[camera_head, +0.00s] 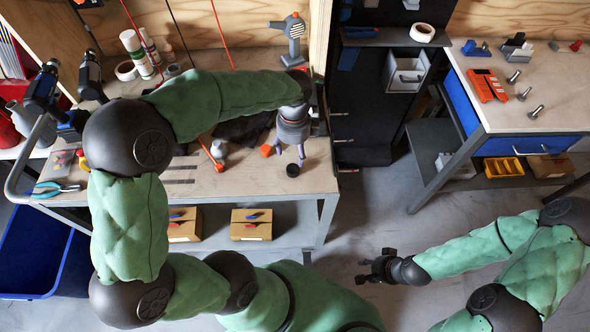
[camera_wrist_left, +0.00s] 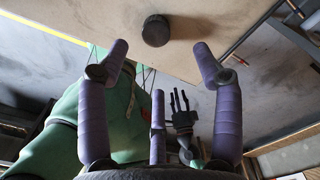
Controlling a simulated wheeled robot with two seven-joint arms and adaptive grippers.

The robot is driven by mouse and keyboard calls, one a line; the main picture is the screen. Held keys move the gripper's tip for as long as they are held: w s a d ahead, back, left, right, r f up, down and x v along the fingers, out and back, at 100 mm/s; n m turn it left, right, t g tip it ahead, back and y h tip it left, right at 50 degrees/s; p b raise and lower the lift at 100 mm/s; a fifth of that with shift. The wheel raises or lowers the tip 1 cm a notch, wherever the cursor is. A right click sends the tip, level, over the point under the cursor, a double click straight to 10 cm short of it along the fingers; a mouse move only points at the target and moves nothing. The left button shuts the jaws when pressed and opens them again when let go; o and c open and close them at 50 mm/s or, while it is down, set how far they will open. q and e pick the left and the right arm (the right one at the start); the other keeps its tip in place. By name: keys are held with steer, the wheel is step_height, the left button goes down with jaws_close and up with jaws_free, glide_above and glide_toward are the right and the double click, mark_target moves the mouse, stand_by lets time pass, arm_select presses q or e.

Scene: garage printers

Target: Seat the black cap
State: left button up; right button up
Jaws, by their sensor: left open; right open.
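The black cap (camera_head: 292,170) is a small dark round piece on the wooden bench top, near its front right edge. My left gripper (camera_head: 290,155) is just behind the cap in the head view, open and empty, with its purple fingers pointing toward the bench. In the left wrist view the cap (camera_wrist_left: 156,30) lies beyond the spread fingertips (camera_wrist_left: 160,52), apart from them. My right gripper (camera_head: 366,270) is open and empty over the floor right of the bench. It also shows in the left wrist view (camera_wrist_left: 182,105).
An orange piece (camera_head: 265,150) and an orange-handled tool (camera_head: 210,155) lie left of the cap. Blue pliers (camera_head: 55,187) lie at the bench's left end. Cardboard boxes (camera_head: 251,225) sit on the lower shelf.

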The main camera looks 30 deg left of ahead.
mark_target(293, 168)
arm_select(q)
step_height(293, 168, down, 4)
steer(key=shift+r+b, duration=0.2)
steer(key=shift+b, duration=0.3)
steer(key=f, duration=0.1)
steer(key=f+b, duration=0.2)
steer(key=f, duration=0.1)
steer(key=shift+s, duration=0.3)
steer(key=shift+f, duration=0.55)
steer(key=c, duration=0.9)
